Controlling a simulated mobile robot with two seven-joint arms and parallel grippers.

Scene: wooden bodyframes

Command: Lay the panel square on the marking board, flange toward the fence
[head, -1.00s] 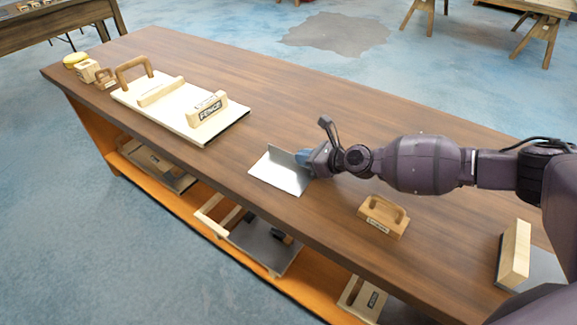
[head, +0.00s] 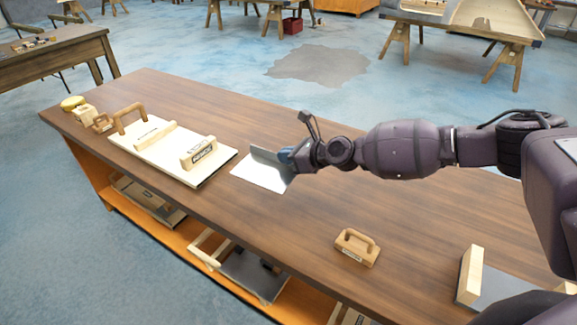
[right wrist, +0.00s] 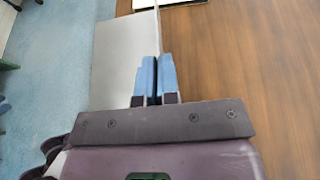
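The panel (head: 262,176) is a thin grey metal sheet with an upright flange (head: 268,158) along its far right side. My right gripper (head: 287,157) is shut on the flange. In the right wrist view, the blue fingers (right wrist: 155,78) pinch the flange and the flat sheet (right wrist: 118,50) lies to their left. The panel appears just above the table, close to the board's right end. The marking board (head: 165,151) is pale and lies flat on the table. My left gripper is not in view.
A brown handle (head: 131,117) stands at the board's left, with small wooden blocks (head: 84,112) and a yellow round item (head: 72,102) beyond. A wooden handled block (head: 357,247) sits nearer on the table (head: 410,220). The table's middle right is mostly clear.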

